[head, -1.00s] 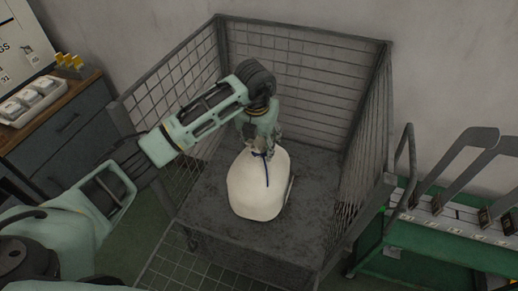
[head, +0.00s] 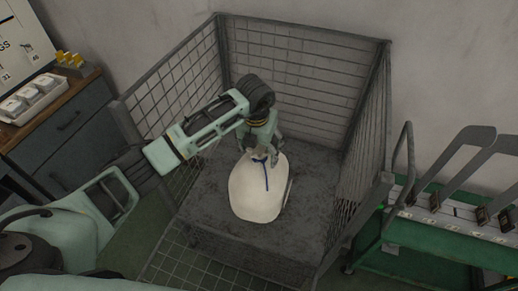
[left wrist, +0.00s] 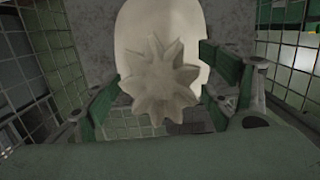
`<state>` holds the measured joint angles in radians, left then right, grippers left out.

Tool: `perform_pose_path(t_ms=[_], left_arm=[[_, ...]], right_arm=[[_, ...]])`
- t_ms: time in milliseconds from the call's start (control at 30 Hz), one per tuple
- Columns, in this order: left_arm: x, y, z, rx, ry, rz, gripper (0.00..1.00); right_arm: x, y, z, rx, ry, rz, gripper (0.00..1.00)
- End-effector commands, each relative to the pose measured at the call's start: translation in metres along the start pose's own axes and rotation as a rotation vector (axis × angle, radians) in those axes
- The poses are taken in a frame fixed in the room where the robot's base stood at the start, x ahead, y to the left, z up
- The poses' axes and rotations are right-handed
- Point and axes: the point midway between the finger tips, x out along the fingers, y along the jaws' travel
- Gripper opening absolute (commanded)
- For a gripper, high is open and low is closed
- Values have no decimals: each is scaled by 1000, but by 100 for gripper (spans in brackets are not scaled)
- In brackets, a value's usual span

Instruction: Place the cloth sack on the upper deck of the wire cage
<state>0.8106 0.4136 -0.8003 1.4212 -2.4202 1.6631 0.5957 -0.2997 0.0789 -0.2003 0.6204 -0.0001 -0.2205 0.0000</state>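The cream cloth sack (head: 256,196), with a dark blue cord at its neck, stands on the dark grey upper deck (head: 205,195) of the wire cage. My left gripper (head: 264,156) is just above the sack's top, inside the cage. In the left wrist view, the green-padded fingers (left wrist: 165,95) are spread wide on either side of the sack's gathered, star-shaped neck (left wrist: 163,82). They do not appear to close on it. The sack's far side and underside are hidden. My right gripper is not in view.
Wire mesh walls (head: 305,85) rise behind and at both sides of the deck; the front is open. A green cart (head: 430,243) with upright grey boards stands at right. A drawer cabinet (head: 65,125) stands at left. Bare deck surrounds the sack.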

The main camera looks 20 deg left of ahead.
Motion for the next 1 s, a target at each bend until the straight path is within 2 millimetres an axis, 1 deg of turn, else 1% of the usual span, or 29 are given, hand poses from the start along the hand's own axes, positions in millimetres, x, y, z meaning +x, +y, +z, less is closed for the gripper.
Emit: perform_pose_path(t_ms=[233, 300, 367, 467, 700, 800, 900, 1000], left_arm=[[-1, 0, 0, 0, 0, 0, 76], [-4, 0, 1, 0, 0, -1, 76], [-8, 0, 1, 0, -2, 0, 76], [-24, 0, 2, 1, -5, -1, 76], [-76, 0, 2, 1, -6, -1, 76], [-95, 0, 1, 1, -5, 0, 76], [-109, 0, 1, 0, -3, -1, 76], [-118, 0, 1, 0, -2, 0, 76]], right_arm=[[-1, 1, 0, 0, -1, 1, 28], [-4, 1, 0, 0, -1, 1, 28], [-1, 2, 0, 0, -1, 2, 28], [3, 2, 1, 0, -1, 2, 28], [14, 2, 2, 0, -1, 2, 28], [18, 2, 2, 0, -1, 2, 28], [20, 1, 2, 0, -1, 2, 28], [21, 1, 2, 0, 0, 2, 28]])
